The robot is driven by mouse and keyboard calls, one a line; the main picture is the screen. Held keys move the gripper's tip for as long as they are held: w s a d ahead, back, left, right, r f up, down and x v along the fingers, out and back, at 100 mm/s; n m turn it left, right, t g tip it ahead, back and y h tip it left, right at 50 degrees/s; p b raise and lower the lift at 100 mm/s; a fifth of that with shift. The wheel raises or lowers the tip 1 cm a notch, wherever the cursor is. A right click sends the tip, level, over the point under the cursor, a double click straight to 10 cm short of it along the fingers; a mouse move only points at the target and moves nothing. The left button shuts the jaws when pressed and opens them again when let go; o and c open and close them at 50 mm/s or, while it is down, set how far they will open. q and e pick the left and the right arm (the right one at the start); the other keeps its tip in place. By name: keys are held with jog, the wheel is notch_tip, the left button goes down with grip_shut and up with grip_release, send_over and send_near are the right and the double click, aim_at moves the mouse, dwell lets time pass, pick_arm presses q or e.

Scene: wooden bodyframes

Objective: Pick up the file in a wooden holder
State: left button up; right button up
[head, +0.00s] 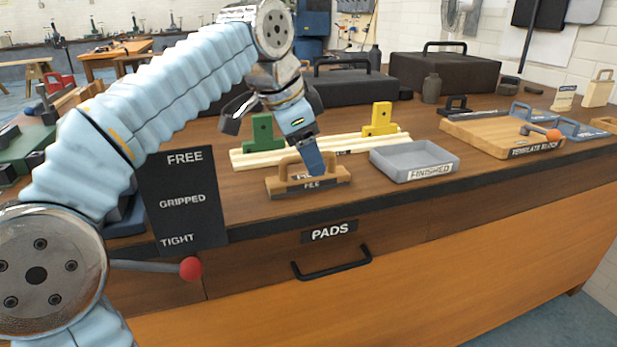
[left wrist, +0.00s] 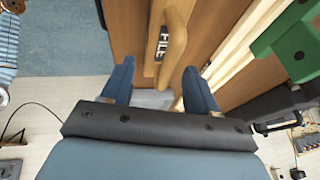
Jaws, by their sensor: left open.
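The wooden holder (head: 337,177) labelled FILE sits near the front edge of the bench, with a raised, rounded wooden part along it. In the left wrist view the holder (left wrist: 176,38) and its label lie just beyond my fingertips. The metal of the file cannot be made out. My left gripper (head: 312,160) points down over the holder, its blue fingers partly hiding it. In the left wrist view the gripper (left wrist: 158,80) is open, fingers apart, with nothing held between them. Whether a finger touches the holder cannot be told. My right gripper is not in view.
A grey tray (head: 411,160) labelled FINISHED stands right of the holder. Behind are pale wooden strips (head: 245,158) with a green block (head: 262,133) and a yellow block (head: 381,119). A dark FREE/GRIPPED/TIGHT panel (head: 184,222) stands left. A PADS drawer (head: 330,232) is below.

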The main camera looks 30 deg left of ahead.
pick_arm(q)
jog(key=x, duration=0.4)
jog(key=shift+w+d+f, duration=0.15)
jog(key=shift+w+f, duration=0.05)
jog(key=c, duration=0.9)
jog(key=shift+o, duration=0.2)
jog(key=shift+r, duration=0.25)
jog(key=shift+c, duration=1.1)
notch_tip(320, 180, up, 10)
jog(key=shift+f, duration=0.2)
grip_shut()
jog(key=o, duration=0.6)
grip_release()
jog(key=shift+c, duration=1.6)
